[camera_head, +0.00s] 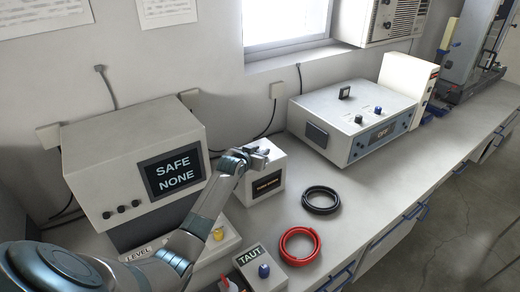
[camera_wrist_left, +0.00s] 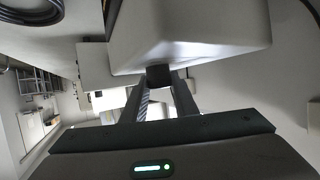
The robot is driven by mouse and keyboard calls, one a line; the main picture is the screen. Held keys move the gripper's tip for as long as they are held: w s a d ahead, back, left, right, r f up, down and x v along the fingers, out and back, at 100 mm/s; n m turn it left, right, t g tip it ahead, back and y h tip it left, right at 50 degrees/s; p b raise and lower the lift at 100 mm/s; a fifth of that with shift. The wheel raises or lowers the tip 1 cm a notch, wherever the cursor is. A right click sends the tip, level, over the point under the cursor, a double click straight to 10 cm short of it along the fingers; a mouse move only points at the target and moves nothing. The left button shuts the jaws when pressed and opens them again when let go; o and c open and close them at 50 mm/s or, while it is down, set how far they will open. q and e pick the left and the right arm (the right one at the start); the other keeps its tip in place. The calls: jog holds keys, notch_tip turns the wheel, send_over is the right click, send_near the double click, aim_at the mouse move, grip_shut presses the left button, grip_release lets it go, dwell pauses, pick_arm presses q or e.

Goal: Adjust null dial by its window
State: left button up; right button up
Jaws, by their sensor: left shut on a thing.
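A small white box (camera_head: 277,164) stands on the bench, with a dark window (camera_head: 267,184) on its front whose orange text is too small to read. My left gripper (camera_head: 260,152) reaches the top of this box from the left. In the left wrist view, the left gripper (camera_wrist_left: 160,85) has its fingers closed around a small dark knob (camera_wrist_left: 158,72) on the white box (camera_wrist_left: 190,35). The fingers hide the knob in the head view. My right gripper is not in view.
A large meter (camera_head: 130,150) reads SAFE NONE. A switch box (camera_head: 262,268) is labelled TAUT. A red cable coil (camera_head: 283,248) and a black coil (camera_head: 307,201) lie on the bench. A wide instrument (camera_head: 345,115) stands behind. Bench right of the coils is clear.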

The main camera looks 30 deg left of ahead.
pick_arm(q)
jog(key=shift+d+n+g+y+p, duration=0.15)
jog(key=shift+n+g+y+p, duration=0.15)
jog(key=shift+n+y+p, duration=0.5)
jog(key=shift+f+n+g+y+b, duration=0.1)
jog(key=shift+n+g+y+b, duration=0.25)
jog(key=shift+n+y, duration=0.45)
jog(key=n+g+y+b, duration=0.1)
jog(key=n+y+b, duration=0.1)
jog(key=b, duration=0.1)
jog(key=shift+f, duration=0.2)
jog(key=shift+r+n+g+y+b, duration=0.2)
jog(key=shift+n+g+y+b, duration=0.45)
jog(key=shift+b, duration=0.55)
jog(key=shift+r+y, duration=0.1)
jog(key=shift+y, duration=0.15)
jog(key=o, duration=1.1)
jog(key=shift+c, duration=0.2)
